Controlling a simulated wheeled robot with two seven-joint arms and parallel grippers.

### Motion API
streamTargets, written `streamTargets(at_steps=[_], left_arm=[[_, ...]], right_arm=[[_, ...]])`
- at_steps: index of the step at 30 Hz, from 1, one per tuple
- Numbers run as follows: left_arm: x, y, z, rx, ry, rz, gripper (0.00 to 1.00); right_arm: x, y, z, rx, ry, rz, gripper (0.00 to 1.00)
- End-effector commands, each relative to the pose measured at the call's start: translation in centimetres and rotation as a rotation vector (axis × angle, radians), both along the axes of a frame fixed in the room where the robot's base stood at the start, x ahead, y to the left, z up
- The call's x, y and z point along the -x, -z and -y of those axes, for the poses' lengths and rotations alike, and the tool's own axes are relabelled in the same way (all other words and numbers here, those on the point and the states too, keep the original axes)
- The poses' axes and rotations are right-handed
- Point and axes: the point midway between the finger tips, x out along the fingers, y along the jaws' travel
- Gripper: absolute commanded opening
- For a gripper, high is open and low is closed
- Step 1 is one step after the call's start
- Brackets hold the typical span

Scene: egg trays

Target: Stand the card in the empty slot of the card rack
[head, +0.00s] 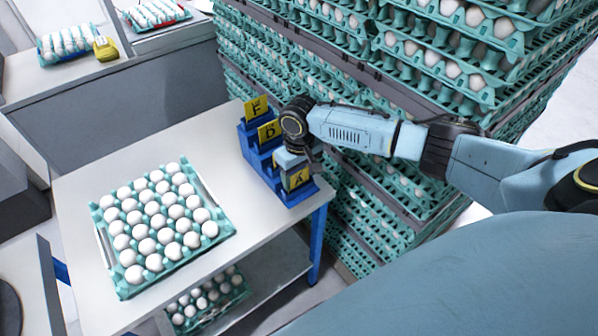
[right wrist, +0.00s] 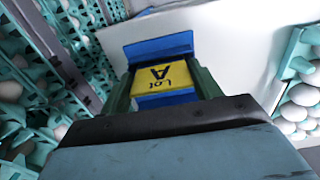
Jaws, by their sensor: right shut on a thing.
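The blue card rack (head: 248,151) stands on the right edge of the white table, stepped, with slots in a row. A yellow card marked F (head: 256,107) stands at its far end and a yellow card marked D (head: 269,131) stands nearer. My right gripper (head: 294,163) is over the near end, shut on a yellow card marked A (head: 298,179). In the right wrist view the card, reading Lot A (right wrist: 165,77), sits between the fingers with blue rack parts around it. I cannot tell whether its lower edge is inside a slot. My gripper hides part of the rack. My left gripper is not shown.
A teal tray of white eggs (head: 122,283) lies on the white table (head: 100,175) left of the rack. Another egg tray (head: 208,303) is on the shelf below. Tall stacks of teal egg trays (head: 400,60) stand close behind the rack and my right arm.

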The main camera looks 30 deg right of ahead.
Motion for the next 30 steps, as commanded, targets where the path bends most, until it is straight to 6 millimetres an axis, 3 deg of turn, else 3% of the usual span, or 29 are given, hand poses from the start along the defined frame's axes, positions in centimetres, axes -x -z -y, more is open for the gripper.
streamTargets(at_steps=[6,7,12,23,30], left_arm=[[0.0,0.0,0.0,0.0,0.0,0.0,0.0],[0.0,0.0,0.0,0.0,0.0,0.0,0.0],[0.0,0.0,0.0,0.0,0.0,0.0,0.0],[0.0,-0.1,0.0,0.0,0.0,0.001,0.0],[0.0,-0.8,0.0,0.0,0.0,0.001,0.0]], right_arm=[[0.0,0.0,0.0,0.0,0.0,0.001,0.41],[0.0,0.0,0.0,0.0,0.0,0.001,0.67],[0.0,0.0,0.0,0.0,0.0,0.001,0.88],[-0.1,-0.6,0.0,-0.001,-0.001,0.002,0.88],[-0.1,-5.1,0.0,-0.001,-0.001,0.005,0.88]])
